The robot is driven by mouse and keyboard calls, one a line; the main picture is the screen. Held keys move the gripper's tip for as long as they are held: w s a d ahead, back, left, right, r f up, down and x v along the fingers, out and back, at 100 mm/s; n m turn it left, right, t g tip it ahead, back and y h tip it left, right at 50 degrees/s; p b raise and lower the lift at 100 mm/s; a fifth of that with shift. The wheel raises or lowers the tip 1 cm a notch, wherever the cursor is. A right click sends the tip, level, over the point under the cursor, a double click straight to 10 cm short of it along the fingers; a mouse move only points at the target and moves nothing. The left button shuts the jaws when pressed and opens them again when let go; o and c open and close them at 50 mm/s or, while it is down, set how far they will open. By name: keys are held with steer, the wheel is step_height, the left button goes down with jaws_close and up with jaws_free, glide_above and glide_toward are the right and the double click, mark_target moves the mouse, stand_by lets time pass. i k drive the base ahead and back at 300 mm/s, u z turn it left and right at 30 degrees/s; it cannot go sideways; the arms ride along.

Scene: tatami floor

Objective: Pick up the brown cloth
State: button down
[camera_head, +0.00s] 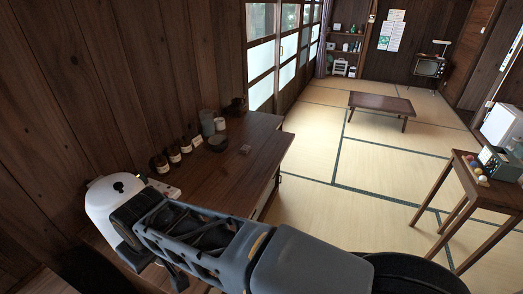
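No cloth can be made out with certainty. A small flat reddish-brown item (245,149) lies on the wooden counter (262,137), too small to tell whether it is cloth. My arm stretches across the bottom of the view towards the left, in front of the counter's near end. Dark parts at its far end, which seem to be my gripper (150,262), show low beside the white rice cooker (104,208). The fingers are not clear, and I cannot tell whether they are open or shut.
Several small dark bottles (174,153), a dark round dish (217,143) and grey cups (207,122) stand along the counter's wall side. A dark pot-like thing (235,106) is at its far end. A low table (381,103) and a side table (462,190) stand on open tatami.

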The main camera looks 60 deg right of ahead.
mark_target(245, 149)
steer(key=z, duration=2.75)
steer(key=i, duration=3.25)
steer(key=u, duration=3.1)
